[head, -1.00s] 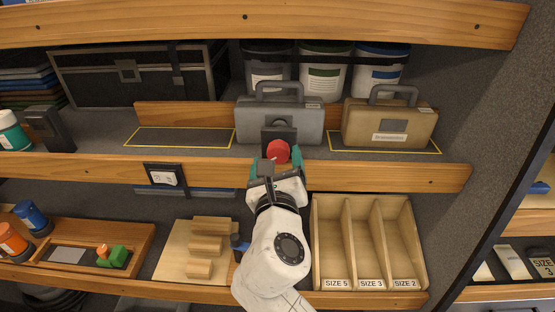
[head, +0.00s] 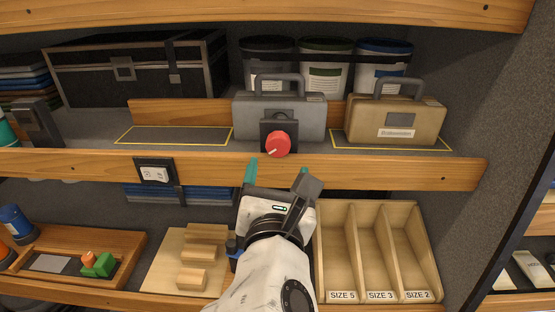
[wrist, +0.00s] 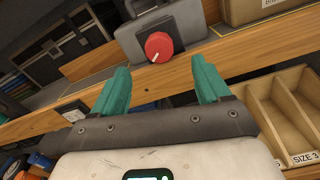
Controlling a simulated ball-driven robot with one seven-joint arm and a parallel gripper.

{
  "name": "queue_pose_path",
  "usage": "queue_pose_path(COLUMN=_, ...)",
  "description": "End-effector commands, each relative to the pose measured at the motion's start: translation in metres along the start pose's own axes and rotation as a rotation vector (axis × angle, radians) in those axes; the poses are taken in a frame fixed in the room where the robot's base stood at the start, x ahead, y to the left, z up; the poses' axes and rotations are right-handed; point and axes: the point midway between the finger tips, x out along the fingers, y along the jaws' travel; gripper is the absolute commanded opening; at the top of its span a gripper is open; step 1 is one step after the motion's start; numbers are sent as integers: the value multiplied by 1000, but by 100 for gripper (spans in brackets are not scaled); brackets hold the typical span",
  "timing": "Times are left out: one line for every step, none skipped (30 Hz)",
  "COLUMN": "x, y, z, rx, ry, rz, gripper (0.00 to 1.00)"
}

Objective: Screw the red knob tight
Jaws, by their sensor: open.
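The red knob (head: 277,144) has a white pointer mark and sits on a dark bracket (head: 265,131) in front of the grey case, at the upper shelf's front edge. In the wrist view the knob (wrist: 159,47) lies beyond and between the fingertips, apart from them. My gripper (head: 277,172) is open and empty, with teal fingers, just below and in front of the knob. It also shows in the wrist view (wrist: 163,78), rolled to one side relative to the shelf. The knob's mount behind it is hidden.
A grey case (head: 308,120) stands behind the knob, with a tan case (head: 395,122) to its right. The wooden shelf edge (head: 390,173) runs below the knob. A divided wooden bin (head: 342,250) and a stepped wooden block (head: 190,262) flank my arm below.

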Motion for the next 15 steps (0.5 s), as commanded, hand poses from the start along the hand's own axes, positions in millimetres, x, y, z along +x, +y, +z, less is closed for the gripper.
queue_pose_path(x=-1, y=1, z=-4, rx=49, ry=0, rz=2, gripper=76)
queue_pose_path(x=-1, y=1, z=-5, rx=79, ry=1, rz=1, gripper=76)
queue_pose_path(x=0, y=2, z=-5, rx=118, ry=3, rz=0, gripper=76)
queue_pose_path(x=0, y=2, z=-5, rx=147, ry=4, rz=-1, gripper=76)
queue_pose_path(x=0, y=2, z=-5, rx=175, ry=5, rz=-1, gripper=76)
queue_pose_path(x=0, y=3, z=-5, rx=211, ry=7, rz=-2, gripper=76)
queue_pose_path(x=8, y=2, z=0, rx=202, ry=6, rz=-7, gripper=76)
queue_pose_path(x=13, y=2, z=1, rx=199, ry=6, rz=-8, gripper=76)
queue_pose_path(x=19, y=1, z=1, rx=198, ry=6, rz=-9, gripper=76)
queue_pose_path(x=24, y=2, z=1, rx=197, ry=6, rz=-9, gripper=76)
queue_pose_path(x=29, y=2, z=1, rx=196, ry=6, rz=-8, gripper=76)
queue_pose_path(x=36, y=2, z=0, rx=196, ry=7, rz=-8, gripper=76)
queue_pose_path(x=41, y=2, z=0, rx=195, ry=7, rz=-8, gripper=76)
queue_pose_path(x=46, y=2, z=1, rx=195, ry=6, rz=-8, gripper=76)
queue_pose_path(x=54, y=1, z=1, rx=195, ry=6, rz=-9, gripper=76)
